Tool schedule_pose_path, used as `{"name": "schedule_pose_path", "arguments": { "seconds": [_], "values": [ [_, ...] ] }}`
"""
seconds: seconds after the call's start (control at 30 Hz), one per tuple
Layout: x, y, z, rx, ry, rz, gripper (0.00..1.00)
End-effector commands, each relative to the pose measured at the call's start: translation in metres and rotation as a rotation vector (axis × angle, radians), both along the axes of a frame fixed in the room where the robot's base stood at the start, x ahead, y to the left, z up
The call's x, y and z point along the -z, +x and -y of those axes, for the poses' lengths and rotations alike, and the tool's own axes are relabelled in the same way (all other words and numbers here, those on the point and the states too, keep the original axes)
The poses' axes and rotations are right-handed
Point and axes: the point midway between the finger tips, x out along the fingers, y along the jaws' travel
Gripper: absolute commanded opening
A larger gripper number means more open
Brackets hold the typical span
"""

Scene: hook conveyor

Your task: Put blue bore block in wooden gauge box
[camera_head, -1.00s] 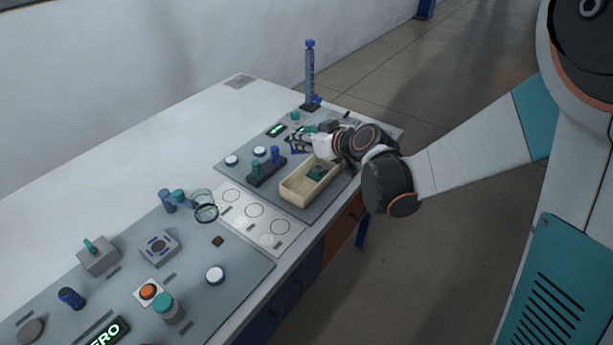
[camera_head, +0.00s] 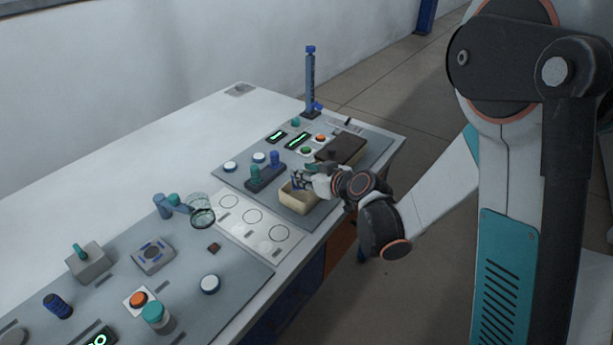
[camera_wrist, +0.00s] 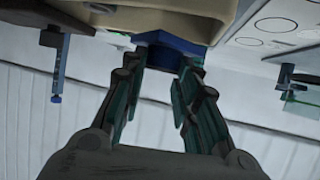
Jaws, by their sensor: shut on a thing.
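The wooden gauge box (camera_head: 296,201) is a pale open tray near the front edge of the bench. My gripper (camera_head: 298,182) is over its far part and hides much of its inside. In the wrist view my teal fingers (camera_wrist: 163,62) are shut on the blue bore block (camera_wrist: 168,41), which is at their tips. The pale box (camera_wrist: 125,20) fills the top of that view, close to the block. I cannot tell whether the block touches the box. In the head view the block is hardly visible.
A dark brown box (camera_head: 343,148) stands just behind my gripper. A holder with teal and blue pegs (camera_head: 265,176) is left of the gauge box. A blue post (camera_head: 310,80) rises at the back. A white panel with circles (camera_head: 253,216) lies in front, left.

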Motion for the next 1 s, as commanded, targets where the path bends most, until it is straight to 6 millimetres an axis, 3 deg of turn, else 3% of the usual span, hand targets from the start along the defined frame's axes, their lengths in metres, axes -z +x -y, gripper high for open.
{"name": "schedule_pose_path", "arguments": {
  "seconds": [0.63,0.67,0.73,1.0],
  "values": [
    [0.012,0.0,0.0,0.0,0.0,0.0,0.0],
    [0.012,0.0,0.0,0.0,0.0,0.0,0.31],
    [0.011,0.0,0.0,0.0,0.0,0.0,0.46],
    [0.011,0.0,0.0,0.0,0.0,0.0,0.48]
  ]
}}
